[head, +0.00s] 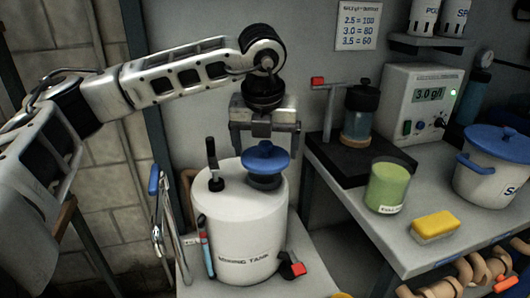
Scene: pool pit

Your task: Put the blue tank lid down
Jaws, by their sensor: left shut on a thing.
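The white mixing tank (240,240) stands on a low light-coloured surface in the middle of the head view. The round blue tank lid (266,157) is over the dark filler neck (264,182) on the tank's top. I cannot tell whether it rests on the neck or hangs just above it. My left gripper (265,147) points straight down over the lid and is shut on it. The exact contact is hard to see. A black upright handle (213,160) stands on the tank top left of the lid. My right gripper is out of view.
The bench at right holds a green jar (389,188), a yellow sponge (435,226), a white bucket with blue lid (490,178), a meter box (420,103) and a dark canister (360,110). A red-ended valve (292,266) sits at the tank's foot. Tools hang left of it.

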